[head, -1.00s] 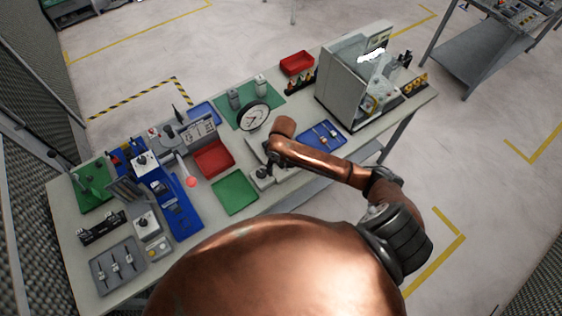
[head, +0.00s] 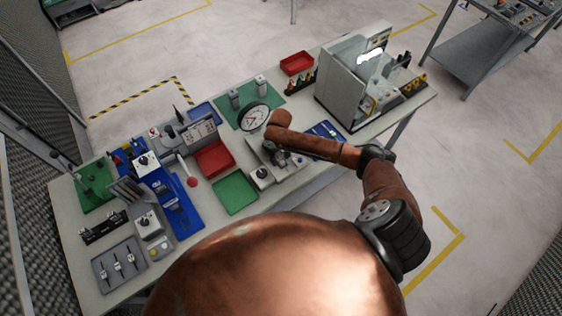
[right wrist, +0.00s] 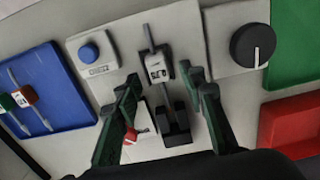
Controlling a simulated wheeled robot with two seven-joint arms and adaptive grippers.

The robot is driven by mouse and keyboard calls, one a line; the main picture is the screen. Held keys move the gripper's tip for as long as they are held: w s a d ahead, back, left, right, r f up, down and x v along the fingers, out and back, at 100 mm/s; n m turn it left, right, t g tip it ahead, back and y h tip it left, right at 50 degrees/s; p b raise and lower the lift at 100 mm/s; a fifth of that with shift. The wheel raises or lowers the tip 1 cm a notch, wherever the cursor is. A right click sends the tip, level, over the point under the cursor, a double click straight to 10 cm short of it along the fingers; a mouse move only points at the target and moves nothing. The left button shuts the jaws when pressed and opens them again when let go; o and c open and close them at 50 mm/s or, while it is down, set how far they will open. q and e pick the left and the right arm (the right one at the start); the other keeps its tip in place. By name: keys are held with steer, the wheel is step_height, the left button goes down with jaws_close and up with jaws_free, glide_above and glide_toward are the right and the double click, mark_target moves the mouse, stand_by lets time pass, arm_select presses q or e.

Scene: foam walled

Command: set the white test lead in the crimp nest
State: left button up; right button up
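The white test lead (right wrist: 157,70), with a metal tip, lies lengthwise at a small black holder on the pale crimp fixture (right wrist: 190,50) in the right wrist view. I take this holder for the crimp nest; how deep the lead sits cannot be told. My right gripper (right wrist: 165,100) is open, its dark green fingers well apart on either side, below the white body in the picture. Nothing is visibly held between them. In the head view my right gripper (head: 270,157) is over the fixture, its fingertips mostly hidden. My left gripper is not in view.
A blue tray (right wrist: 62,70) with a green and a red-brown lead lies left of the fixture. A blue button (right wrist: 90,53) and a black knob (right wrist: 253,45) flank the holder. Green (head: 236,195) and red (head: 213,170) trays and a round dial (head: 253,116) stand nearby.

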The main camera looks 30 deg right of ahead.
steer(key=shift+f, duration=0.1)
steer(key=shift+c, duration=0.2)
steer(key=c, duration=1)
